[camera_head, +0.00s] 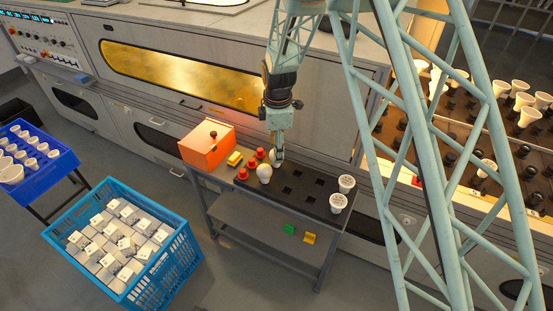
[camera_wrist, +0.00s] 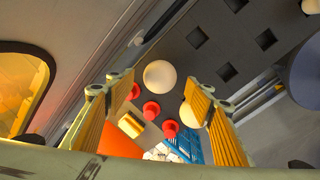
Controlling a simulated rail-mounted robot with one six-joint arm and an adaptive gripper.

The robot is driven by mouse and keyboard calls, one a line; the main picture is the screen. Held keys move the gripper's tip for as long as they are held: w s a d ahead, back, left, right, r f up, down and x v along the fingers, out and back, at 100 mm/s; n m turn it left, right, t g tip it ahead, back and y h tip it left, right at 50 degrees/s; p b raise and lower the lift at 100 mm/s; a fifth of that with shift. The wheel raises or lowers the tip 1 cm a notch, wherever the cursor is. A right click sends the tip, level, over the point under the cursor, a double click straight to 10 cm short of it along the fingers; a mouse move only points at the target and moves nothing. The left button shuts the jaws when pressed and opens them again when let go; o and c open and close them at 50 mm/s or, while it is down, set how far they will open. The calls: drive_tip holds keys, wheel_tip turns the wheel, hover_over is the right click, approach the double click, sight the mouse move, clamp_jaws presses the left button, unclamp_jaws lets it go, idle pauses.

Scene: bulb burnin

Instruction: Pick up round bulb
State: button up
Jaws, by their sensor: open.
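A white round bulb (camera_head: 264,173) stands at the left end of the dark socket board on the bench. A second pale round top (camera_head: 278,156) shows just behind it, partly hidden under my gripper (camera_head: 277,146). In the wrist view, one white round bulb (camera_wrist: 160,76) lies in full view between and beyond my fingertips (camera_wrist: 163,98). Another white round one (camera_wrist: 190,114) is partly covered by the right finger. My gripper is open, with its ribbed yellow pads wide apart and nothing held. I cannot tell the exact gap between fingers and bulbs.
Several red knobs (camera_head: 251,162), a yellow block (camera_head: 235,158) and an orange box (camera_head: 207,145) sit left on the bench. Two white cup-shaped bulbs (camera_head: 342,191) stand at the board's right end. Empty square sockets (camera_head: 297,174) lie between. The machine wall (camera_head: 150,65) rises close behind.

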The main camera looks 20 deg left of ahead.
drive_tip(key=shift+w+a+f+b, duration=0.15)
drive_tip(key=shift+f+b, duration=0.2)
drive_tip(key=shift+f, duration=0.8)
drive_tip(key=shift+w+a+f+b, duration=0.1)
drive_tip(key=shift+f+b, duration=0.2)
drive_tip(key=shift+f, duration=0.85)
drive_tip(key=c, duration=0.9)
drive_tip(key=shift+c, duration=0.2)
